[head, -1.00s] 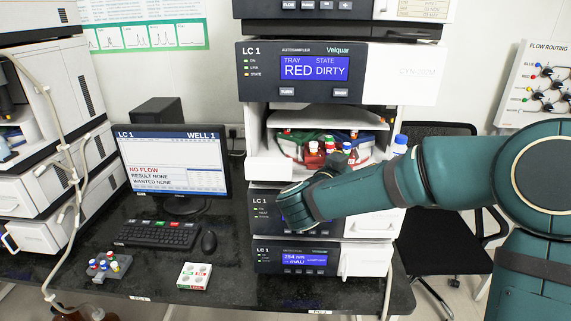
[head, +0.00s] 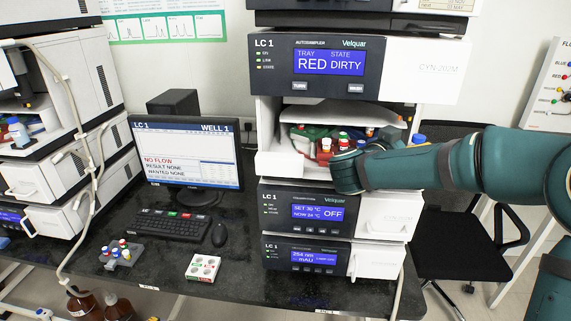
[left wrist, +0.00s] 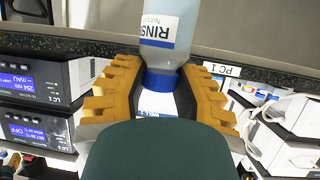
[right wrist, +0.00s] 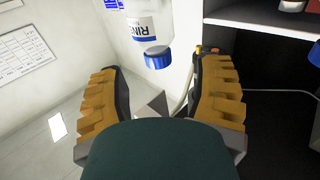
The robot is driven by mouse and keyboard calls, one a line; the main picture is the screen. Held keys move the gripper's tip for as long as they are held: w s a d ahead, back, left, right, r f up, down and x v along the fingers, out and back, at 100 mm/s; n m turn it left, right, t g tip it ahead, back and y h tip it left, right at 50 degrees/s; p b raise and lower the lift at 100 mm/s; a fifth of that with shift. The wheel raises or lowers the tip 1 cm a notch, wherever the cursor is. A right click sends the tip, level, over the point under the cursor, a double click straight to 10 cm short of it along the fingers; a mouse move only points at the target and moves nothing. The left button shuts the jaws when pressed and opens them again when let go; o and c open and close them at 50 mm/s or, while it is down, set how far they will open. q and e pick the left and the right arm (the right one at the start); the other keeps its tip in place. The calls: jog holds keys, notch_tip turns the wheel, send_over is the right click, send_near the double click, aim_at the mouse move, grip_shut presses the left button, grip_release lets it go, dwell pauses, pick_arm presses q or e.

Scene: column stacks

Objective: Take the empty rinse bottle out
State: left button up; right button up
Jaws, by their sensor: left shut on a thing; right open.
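A rinse bottle (right wrist: 148,20) with a blue cap (right wrist: 158,57) shows in the right wrist view, clear-looking, beyond my right fingers. My right gripper (right wrist: 160,75) is open and apart from it. In the head view my right arm reaches to the front of the autosampler bay, its fingers hidden; a blue-capped bottle (head: 419,139) shows just behind the arm. My left gripper (left wrist: 158,80) is shut around the blue cap end of another rinse bottle (left wrist: 167,32), bluish inside, in the left wrist view. The left gripper is outside the head view.
The open bay holds a tray with coloured-cap vials (head: 343,140). A monitor (head: 187,152), keyboard (head: 160,225), small vial rack (head: 120,254) and white box (head: 203,267) stand on the dark bench (head: 235,280). A black chair (head: 450,220) stands to the right.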

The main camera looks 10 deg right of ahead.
jog(key=shift+f+x, duration=0.1)
jog(key=shift+x, duration=0.95)
jog(key=shift+f+x, duration=0.15)
jog(key=shift+x, duration=0.95)
jog(key=shift+s, duration=0.1)
jog(key=c, duration=1)
